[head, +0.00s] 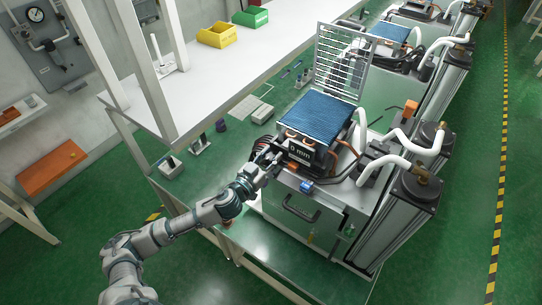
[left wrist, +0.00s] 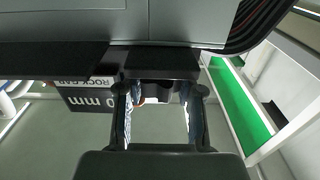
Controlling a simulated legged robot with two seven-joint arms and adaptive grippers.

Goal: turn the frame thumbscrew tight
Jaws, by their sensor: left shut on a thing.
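My left gripper (head: 268,163) reaches in from the left to the near left side of the dark unit (head: 308,152) under the blue ribbed panel (head: 321,115). In the left wrist view the two fingers (left wrist: 160,115) point away from the camera and stand a little apart. They are shut on a small dark part at their far ends, taken to be the frame thumbscrew; it is mostly hidden and its shape is unclear. A black label plate with white lettering (left wrist: 88,97) shows left of the fingers. My right gripper is not in view.
The unit sits on a grey cabinet (head: 285,225) with a black handle. An open grid frame (head: 341,62) stands behind it. White hoses (head: 385,163) and dark cylinders (head: 418,187) crowd the right. A white shelf (head: 225,75) with yellow (head: 216,35) and green (head: 250,17) bins runs left.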

